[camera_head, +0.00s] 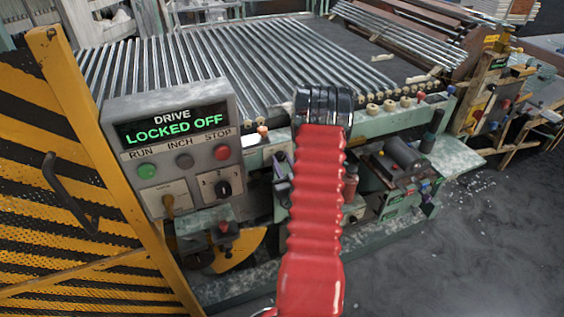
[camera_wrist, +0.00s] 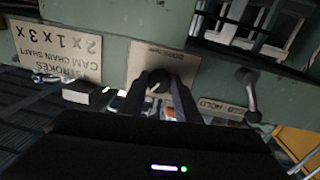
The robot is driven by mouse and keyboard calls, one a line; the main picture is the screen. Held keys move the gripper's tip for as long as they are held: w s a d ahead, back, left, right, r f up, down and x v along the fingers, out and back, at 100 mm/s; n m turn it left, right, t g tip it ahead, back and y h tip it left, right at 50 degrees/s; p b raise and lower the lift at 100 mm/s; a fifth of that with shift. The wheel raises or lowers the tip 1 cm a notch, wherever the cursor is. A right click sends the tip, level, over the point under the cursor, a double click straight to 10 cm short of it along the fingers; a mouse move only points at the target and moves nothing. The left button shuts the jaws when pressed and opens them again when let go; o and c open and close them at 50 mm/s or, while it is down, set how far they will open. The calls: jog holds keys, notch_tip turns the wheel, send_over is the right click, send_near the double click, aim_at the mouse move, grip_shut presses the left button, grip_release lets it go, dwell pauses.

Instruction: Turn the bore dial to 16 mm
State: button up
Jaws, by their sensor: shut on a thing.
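In the wrist view the two dark fingers of my gripper (camera_wrist: 160,79) are shut on a dark round knob, the bore dial (camera_wrist: 156,86). The dial stands in front of a beige plate (camera_wrist: 145,56) on a green machine face. The plate's small lettering is upside down and too small to read fully. Which size the dial points to cannot be made out. In the head view my red bellows-covered arm reaches toward the machine, and the gripper and this dial are hidden.
In the wrist view, a plate (camera_wrist: 60,45) marked 2x 1x 3x is at left and a metal lever (camera_wrist: 249,92) at right. In the head view, a control box (camera_head: 180,140) reads "DRIVE LOCKED OFF", and a striped yellow gate (camera_head: 60,170) stands at left.

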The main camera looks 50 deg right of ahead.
jog(key=n, duration=0.4)
jog(key=shift+n, duration=0.3)
jog(key=n, duration=0.3)
jog(key=shift+n+t, duration=0.3)
jog(key=shift+n, duration=0.1)
jog(key=n, duration=0.4)
jog(key=shift+n, duration=0.4)
jog(key=shift+f+n+t+y, duration=0.1)
jog(key=shift+n+t+y, duration=0.25)
jog(key=shift+n, duration=1.25)
jog(key=o, duration=1)
jog(key=shift+d, duration=0.1)
jog(key=shift+o, duration=0.2)
jog(key=shift+s, duration=0.1)
jog(key=v, duration=1.3)
jog(key=shift+s, duration=0.3)
